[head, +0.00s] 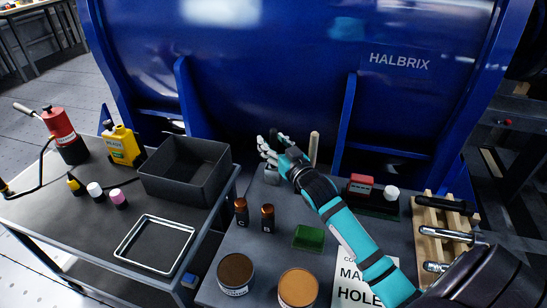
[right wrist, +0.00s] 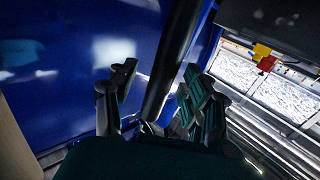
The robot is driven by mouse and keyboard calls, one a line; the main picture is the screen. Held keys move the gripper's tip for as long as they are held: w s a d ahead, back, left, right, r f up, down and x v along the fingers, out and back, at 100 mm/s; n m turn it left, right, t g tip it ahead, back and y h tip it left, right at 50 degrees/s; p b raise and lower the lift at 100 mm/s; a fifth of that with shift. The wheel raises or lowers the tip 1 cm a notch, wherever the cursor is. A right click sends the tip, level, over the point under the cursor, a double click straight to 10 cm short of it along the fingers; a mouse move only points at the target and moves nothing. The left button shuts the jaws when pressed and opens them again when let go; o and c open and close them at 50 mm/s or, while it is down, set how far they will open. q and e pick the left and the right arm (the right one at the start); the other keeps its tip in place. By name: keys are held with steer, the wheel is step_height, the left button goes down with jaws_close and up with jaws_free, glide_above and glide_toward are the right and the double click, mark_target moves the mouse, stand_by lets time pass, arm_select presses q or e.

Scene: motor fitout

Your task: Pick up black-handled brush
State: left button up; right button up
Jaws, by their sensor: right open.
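In the right wrist view a dark upright rod, which looks like the handle of the black-handled brush (right wrist: 172,62), stands between the spread fingers of my right gripper (right wrist: 160,95). Whether the fingers touch it I cannot tell. In the head view my right gripper (head: 271,148) reaches over the back of the grey table, beside a pale wooden handle (head: 313,148). The gripper is open. The black-handled brush is not clearly seen there, as the hand covers that spot. A small grey block or holder (head: 271,175) shows just below the hand. My left gripper is not in view.
The blue HALBRIX motor housing (head: 270,60) rises close behind. A dark open bin (head: 185,170) stands left of the hand. Two brown bottles (head: 268,218), a green block (head: 308,237), a red box (head: 360,184) and a wooden rack (head: 427,225) with tools lie around.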

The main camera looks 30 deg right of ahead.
jaws_close()
stand_by(0.7)
